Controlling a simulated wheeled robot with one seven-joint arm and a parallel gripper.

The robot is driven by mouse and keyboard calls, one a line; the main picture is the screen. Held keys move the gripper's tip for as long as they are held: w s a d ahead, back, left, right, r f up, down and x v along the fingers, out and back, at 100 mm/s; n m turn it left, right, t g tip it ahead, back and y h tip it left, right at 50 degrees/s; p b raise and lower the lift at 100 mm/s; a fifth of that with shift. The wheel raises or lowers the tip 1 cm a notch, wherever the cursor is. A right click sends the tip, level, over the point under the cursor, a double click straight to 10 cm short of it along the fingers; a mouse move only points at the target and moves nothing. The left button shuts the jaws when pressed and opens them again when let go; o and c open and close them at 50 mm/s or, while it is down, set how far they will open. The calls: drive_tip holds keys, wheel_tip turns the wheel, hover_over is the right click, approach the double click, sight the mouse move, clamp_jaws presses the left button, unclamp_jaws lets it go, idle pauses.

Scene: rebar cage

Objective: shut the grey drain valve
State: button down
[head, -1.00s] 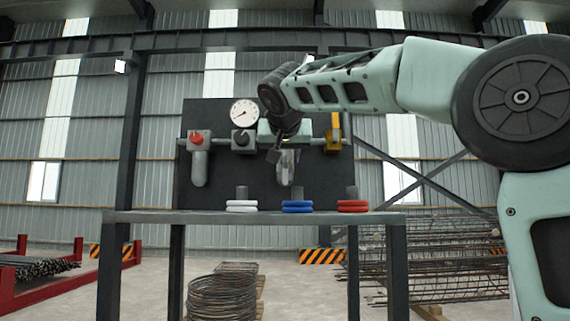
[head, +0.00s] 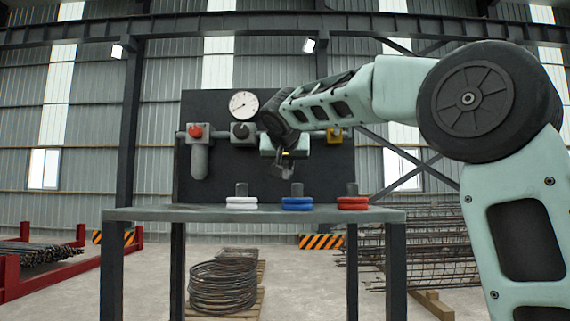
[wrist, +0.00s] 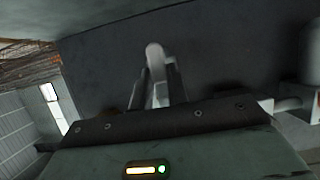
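A dark panel (head: 225,185) stands behind the bench with valves along a pipe. A round gauge (head: 243,104) is at its top. A red-knobbed valve (head: 195,131) and a dark-knobbed grey valve (head: 240,132) sit at the left. A yellow valve body (head: 334,136) is at the right, partly behind my arm. My gripper (head: 283,168) is at the panel below a pale grey valve body (head: 303,146). In the wrist view, a pale rounded grey piece (wrist: 155,60), perhaps the drain handle, lies between the fingers. Contact is unclear.
The bench (head: 150,214) holds white rings (head: 241,203), blue rings (head: 297,203) and red rings (head: 352,203) on pegs below my gripper. A grey cylinder (head: 199,162) hangs under the red-knobbed valve. Coiled wire (head: 222,287) lies under the bench; rebar cages (head: 430,255) are at right.

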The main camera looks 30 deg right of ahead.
drive_tip(key=shift+f+b, duration=0.1)
drive_tip(key=shift+b, duration=0.4)
drive_tip(key=shift+w+a+f+m+b, duration=0.15)
drive_tip(key=shift+m+b, duration=0.35)
drive_tip(key=shift+b, duration=0.4)
drive_tip(key=shift+w+a+r+m+t+y+b, duration=0.15)
drive_tip(key=shift+a+r+m+t+y+b, duration=0.3)
drive_tip(key=shift+m+t+b, duration=1.25)
drive_tip(key=shift+w+a+r+m+t+y+b, duration=0.15)
drive_tip(key=shift+r+m+t+y+b, duration=0.5)
drive_tip(key=shift+m+b, duration=2.2)
drive_tip(key=shift+w+a+r+m+t+y+b, duration=0.25)
drive_tip(key=shift+m+t+y+b, duration=0.55)
drive_tip(key=shift+m+b, duration=1.5)
drive_tip(key=shift+r+n+b, duration=0.1)
drive_tip(key=shift+n+b, duration=0.35)
drive_tip(key=shift+b, duration=0.1)
drive_tip(key=c, duration=1.4)
unclamp_jaws()
drive_tip(key=shift+o, duration=0.2)
drive_tip(key=shift+s, duration=0.15)
